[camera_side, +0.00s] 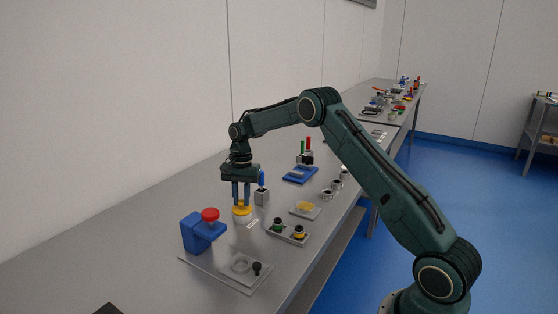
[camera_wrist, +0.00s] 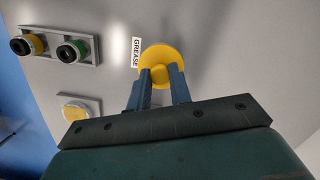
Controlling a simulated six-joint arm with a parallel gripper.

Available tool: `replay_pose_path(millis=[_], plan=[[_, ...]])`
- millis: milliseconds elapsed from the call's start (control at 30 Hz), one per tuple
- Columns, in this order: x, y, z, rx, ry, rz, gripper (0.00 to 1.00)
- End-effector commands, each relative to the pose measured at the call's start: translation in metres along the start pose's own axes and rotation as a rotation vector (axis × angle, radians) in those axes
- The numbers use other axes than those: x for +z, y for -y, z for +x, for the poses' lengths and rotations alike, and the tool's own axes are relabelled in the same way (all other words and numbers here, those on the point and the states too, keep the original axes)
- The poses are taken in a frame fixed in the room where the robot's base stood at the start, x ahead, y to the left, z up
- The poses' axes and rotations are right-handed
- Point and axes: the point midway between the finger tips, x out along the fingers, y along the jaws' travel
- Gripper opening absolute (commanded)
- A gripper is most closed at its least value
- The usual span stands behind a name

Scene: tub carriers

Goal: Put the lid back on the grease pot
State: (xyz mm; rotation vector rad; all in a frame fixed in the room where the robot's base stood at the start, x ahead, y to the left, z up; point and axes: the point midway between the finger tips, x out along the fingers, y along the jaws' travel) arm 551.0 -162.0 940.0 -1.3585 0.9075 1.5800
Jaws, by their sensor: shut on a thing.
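The grease pot (camera_side: 242,219) is a small pale pot on the grey bench in the side view, beside a white label (camera_side: 252,223) that reads GREASE in the wrist view (camera_wrist: 135,52). Its yellow lid (camera_side: 242,211) is at the pot's mouth, looking level; whether it is fully seated I cannot tell. My gripper (camera_side: 241,204) points straight down, shut on the lid's knob. In the wrist view, my gripper's fingers (camera_wrist: 160,73) stand either side of the knob, and the round yellow lid (camera_wrist: 158,52) hides the pot.
A blue block with a red knob (camera_side: 210,215) stands left on a grey plate. A tray with green and yellow pieces (camera_side: 288,235) and a square holder with a yellow disc (camera_side: 305,209) lie right. A grey block with a blue piece (camera_side: 262,195) stands close behind.

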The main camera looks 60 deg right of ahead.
Motion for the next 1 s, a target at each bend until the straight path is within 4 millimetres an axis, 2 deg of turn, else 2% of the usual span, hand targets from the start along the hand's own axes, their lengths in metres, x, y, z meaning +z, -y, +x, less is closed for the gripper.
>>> replay_pose_path(millis=[400,433,533,733,867,1000], plan=[[-0.0001,0.0001,0.0002,0.000,0.000,0.000,0.00],[-0.0001,0.0001,0.0002,0.000,0.000,0.000,0.26],[-0.0001,0.0001,0.0001,0.000,0.000,0.000,0.46],[-0.0001,0.0001,0.0001,0.000,0.000,0.000,0.46],[-0.0001,0.0001,0.0002,0.000,0.000,0.000,0.68],[-0.0001,0.0001,0.0001,0.000,0.000,0.000,0.68]])
